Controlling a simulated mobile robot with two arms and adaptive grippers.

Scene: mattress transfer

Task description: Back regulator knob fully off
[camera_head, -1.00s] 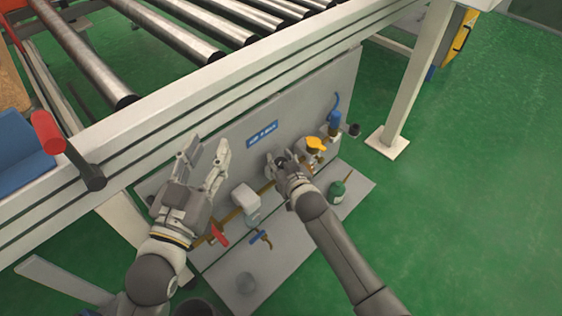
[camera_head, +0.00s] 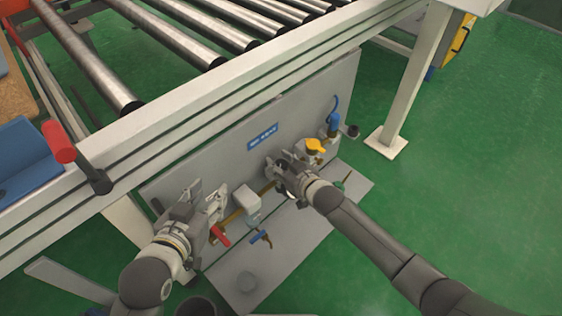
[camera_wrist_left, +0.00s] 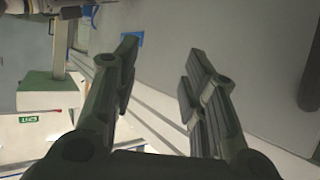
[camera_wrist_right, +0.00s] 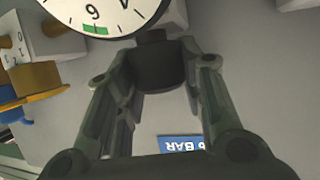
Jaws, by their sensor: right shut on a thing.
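The dark regulator knob (camera_wrist_right: 158,62) sits between the fingers of my right gripper (camera_wrist_right: 160,88) in the right wrist view, just beside a round white gauge (camera_wrist_right: 98,14). My right gripper (camera_head: 277,168) is shut on the knob in front of the grey panel (camera_head: 225,165). In the head view the gripper hides the knob and most of the gauge. I cannot tell how far the knob is turned. My left gripper (camera_head: 206,197) is open and empty by the left part of the panel; its spread fingers show in the left wrist view (camera_wrist_left: 162,58).
A yellow handle (camera_head: 314,145) and a blue fitting (camera_head: 333,122) are right of my right gripper. A white box (camera_head: 247,198), a red lever (camera_head: 220,236) and a blue valve handle (camera_head: 261,237) are between and below the grippers. The roller conveyor frame (camera_head: 200,90) overhangs the panel.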

